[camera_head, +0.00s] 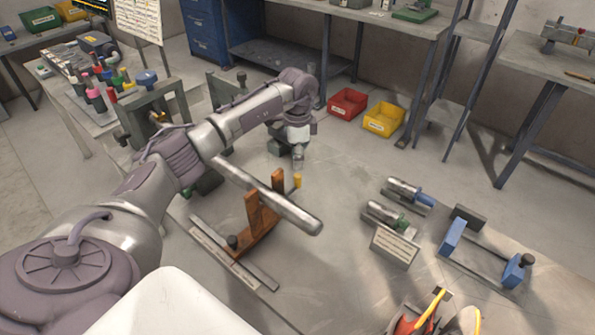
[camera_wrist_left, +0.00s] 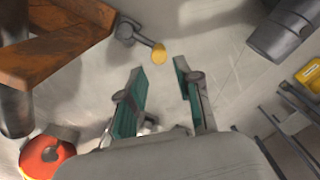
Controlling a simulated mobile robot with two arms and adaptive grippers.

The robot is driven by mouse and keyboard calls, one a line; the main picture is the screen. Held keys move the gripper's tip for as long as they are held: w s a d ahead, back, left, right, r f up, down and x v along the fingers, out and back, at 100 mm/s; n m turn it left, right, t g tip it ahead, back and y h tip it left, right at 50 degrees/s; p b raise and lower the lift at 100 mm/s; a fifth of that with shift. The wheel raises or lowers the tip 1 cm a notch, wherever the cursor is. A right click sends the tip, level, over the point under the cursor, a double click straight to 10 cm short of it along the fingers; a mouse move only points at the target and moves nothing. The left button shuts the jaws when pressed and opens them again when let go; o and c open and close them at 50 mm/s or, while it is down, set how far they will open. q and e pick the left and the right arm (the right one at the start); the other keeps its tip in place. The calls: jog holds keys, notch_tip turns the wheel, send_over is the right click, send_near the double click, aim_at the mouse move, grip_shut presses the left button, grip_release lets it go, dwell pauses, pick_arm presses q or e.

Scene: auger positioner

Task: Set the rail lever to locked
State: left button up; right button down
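A brown-orange bracket (camera_head: 262,218) carries a long grey cylinder (camera_head: 285,208) and stands beside a flat rail (camera_head: 233,254) with a label strip. A small lever with a yellow tip (camera_head: 297,181) shows at the bracket's far side. In the left wrist view its grey arm ends in the yellow tip (camera_wrist_left: 159,53). My left gripper (camera_head: 298,164) points down just beyond this tip. In the wrist view my left gripper (camera_wrist_left: 160,68) is open and empty, with the yellow tip ahead of the gap between its teal-padded fingers. My right gripper is out of view.
A black knob (camera_head: 232,241) stands by the rail. Two metal cylinders with a sign (camera_head: 394,246) and a blue-ended fixture (camera_head: 483,262) are to the right. Red (camera_head: 347,103) and yellow (camera_head: 384,117) bins lie behind. Open surface lies between the bracket and the cylinders.

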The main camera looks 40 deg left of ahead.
pick_arm(q)
jog(key=shift+r, duration=1.75)
